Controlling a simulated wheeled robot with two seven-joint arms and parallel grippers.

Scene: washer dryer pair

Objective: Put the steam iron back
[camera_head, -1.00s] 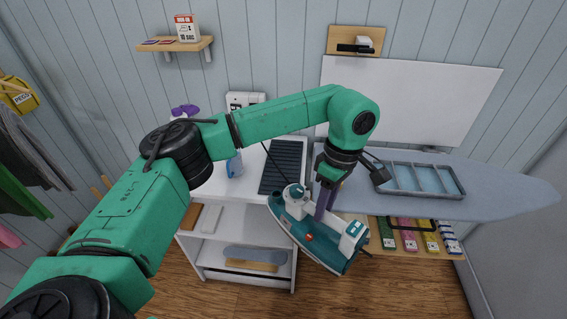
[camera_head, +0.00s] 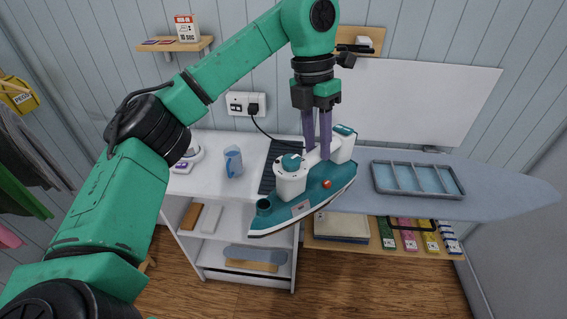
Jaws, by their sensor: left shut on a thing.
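The steam iron (camera_head: 315,186) is teal and white and hangs in the air in front of the white cabinet and the ironing board's left end. My left gripper (camera_head: 318,152) comes down from above and is shut on the iron's white handle. The iron's nose points to the lower left and its heel to the upper right. Its cord runs up to the wall socket (camera_head: 247,104). A dark ribbed mat (camera_head: 268,180) lies on the white cabinet top (camera_head: 212,150), partly hidden behind the iron. My right gripper is not in view.
A blue-and-white mug (camera_head: 233,162) and a white-and-purple item (camera_head: 185,158) stand on the cabinet top, left of the mat. The ironing board (camera_head: 500,190) on the right carries a grey divided tray (camera_head: 374,179). A wall shelf (camera_head: 160,48) holds a box. Lower shelves hold folded items.

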